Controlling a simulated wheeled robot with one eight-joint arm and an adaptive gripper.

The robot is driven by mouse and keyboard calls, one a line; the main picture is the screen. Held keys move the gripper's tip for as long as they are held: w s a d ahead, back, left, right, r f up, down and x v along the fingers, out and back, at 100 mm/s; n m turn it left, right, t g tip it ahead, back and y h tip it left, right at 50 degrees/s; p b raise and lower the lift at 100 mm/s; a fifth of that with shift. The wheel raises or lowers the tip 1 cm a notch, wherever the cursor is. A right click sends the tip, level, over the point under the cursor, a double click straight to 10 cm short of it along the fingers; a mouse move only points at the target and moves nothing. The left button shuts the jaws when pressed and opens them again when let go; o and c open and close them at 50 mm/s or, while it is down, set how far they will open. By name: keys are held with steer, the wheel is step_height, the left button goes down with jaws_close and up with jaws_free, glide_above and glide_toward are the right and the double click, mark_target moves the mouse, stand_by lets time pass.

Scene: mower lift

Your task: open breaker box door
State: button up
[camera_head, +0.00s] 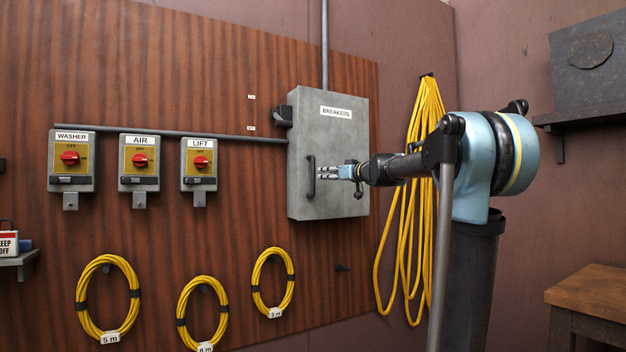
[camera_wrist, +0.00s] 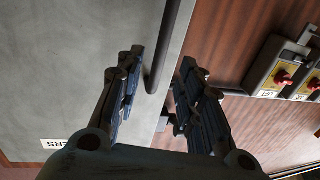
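The grey breaker box (camera_head: 338,115), labelled BREAKERS, is mounted on the wood panel with its door shut. Its dark vertical bar handle (camera_head: 310,176) is near the door's left edge. My gripper (camera_head: 324,172) reaches in from the right, with its fingertips right by the handle. In the wrist view, the two fingers of my gripper (camera_wrist: 162,62) are apart, and the handle (camera_wrist: 171,40) shows in the gap between them. Neither finger is clearly pressed on the bar, and I cannot tell how deep the bar sits between them.
Switch boxes WASHER (camera_head: 72,180), AIR (camera_head: 139,182) and LIFT (camera_head: 199,183) are left of the breaker box. Coiled yellow cables (camera_head: 82,300) hang below. A long yellow hose (camera_head: 420,200) hangs to the right. A wooden table (camera_head: 590,290) stands at lower right.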

glide_above(313, 192)
steer(key=w, duration=0.1)
stand_by(0.4)
steer(key=shift+c, duration=0.6)
jaws_close()
